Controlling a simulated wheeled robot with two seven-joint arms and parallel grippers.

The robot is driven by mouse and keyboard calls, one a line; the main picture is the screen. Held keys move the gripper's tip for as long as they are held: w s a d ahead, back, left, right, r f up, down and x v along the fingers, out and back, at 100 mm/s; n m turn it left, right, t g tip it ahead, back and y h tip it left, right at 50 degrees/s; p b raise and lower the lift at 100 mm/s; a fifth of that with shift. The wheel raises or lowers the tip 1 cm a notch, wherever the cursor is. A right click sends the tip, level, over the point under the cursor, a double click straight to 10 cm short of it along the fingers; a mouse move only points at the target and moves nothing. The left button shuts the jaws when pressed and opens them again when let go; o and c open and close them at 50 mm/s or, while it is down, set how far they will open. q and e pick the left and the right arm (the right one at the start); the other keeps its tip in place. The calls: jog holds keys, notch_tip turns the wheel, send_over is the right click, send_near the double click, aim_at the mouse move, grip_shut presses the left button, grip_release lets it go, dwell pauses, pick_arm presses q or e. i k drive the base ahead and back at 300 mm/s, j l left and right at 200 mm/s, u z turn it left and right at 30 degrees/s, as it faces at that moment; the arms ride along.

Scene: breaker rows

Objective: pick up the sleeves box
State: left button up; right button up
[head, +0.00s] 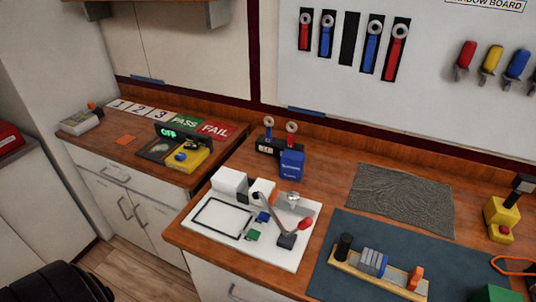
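A small blue box (291,164) with pale lettering stands upright on the wooden counter, just behind the white board. Its lettering is too small to read, so I cannot tell for sure that it is the sleeves box. A white box (230,183) sits at the back left of the white board, with no readable label. Neither of my grippers is in view.
A black holder (268,146) with two upright tools stands directly behind the blue box. A grey mat (402,200) and a dark blue mat (325,278) with a breaker rail (372,264) lie to the right.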

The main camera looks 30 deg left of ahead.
aim_at(293, 163)
jog(key=j+u, duration=0.15)
jog(key=u, duration=0.25)
jog(key=i+j+u, duration=0.1)
jog(key=u, duration=0.25)
